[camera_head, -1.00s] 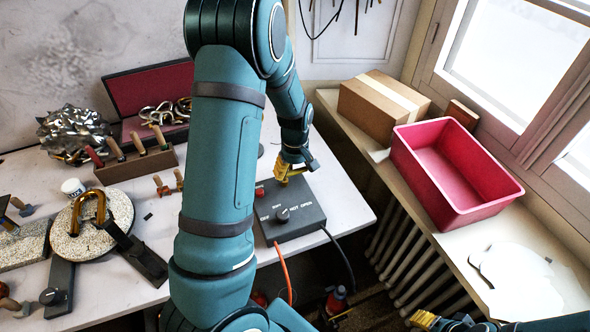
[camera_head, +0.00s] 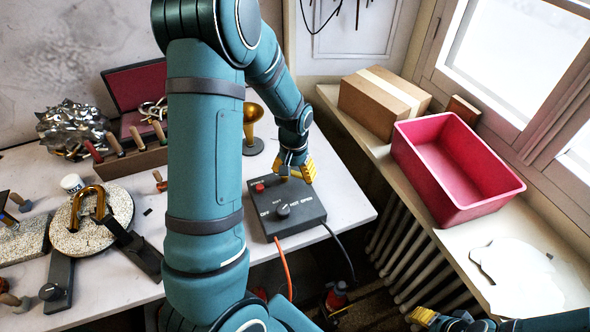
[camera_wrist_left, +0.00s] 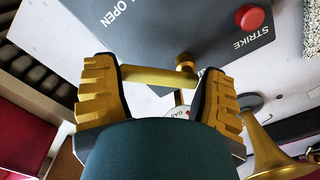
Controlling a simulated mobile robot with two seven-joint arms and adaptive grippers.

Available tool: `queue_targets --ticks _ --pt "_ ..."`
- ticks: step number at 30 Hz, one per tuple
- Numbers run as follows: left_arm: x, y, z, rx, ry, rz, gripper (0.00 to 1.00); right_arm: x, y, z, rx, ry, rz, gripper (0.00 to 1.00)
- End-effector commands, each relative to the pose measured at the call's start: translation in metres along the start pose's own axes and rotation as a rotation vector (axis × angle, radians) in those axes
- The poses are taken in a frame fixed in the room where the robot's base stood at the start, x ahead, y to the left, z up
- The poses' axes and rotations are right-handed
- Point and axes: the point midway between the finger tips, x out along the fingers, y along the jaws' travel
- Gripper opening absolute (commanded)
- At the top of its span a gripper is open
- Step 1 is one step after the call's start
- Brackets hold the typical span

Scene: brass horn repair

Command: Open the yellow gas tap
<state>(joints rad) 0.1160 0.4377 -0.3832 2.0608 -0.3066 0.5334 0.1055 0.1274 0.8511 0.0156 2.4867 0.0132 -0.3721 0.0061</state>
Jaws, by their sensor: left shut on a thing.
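The yellow gas tap (camera_wrist_left: 150,78) shows in the left wrist view as a brass-yellow bar with a short stem, beside the dark grey control box (camera_head: 290,222). A round label (camera_wrist_left: 180,113) reading GAS sits below the bar, partly covered. My left gripper (camera_head: 296,168) is at the far edge of the box; its ribbed yellow fingers stand on both sides of the bar and are shut on it. In the head view the fingers hide the tap. My right gripper (camera_head: 438,319) is at the bottom right edge, partly cut off, away from the tap.
A red bin (camera_head: 455,170) stands on the sill.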

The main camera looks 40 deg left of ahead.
Motion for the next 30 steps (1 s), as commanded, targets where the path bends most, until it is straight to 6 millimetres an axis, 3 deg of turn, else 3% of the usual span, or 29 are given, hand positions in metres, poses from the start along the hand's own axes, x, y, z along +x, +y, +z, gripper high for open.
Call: queue_targets --ticks 15,30 --pt "0.003 -0.005 0.016 0.455 -0.009 0.003 0.30 0.003 0.001 0.002 -0.001 -0.003 0.000 0.47" --pt "0.003 -0.009 0.021 0.656 -0.011 0.004 0.30 0.003 0.001 0.001 -0.001 -0.002 0.000 0.47"
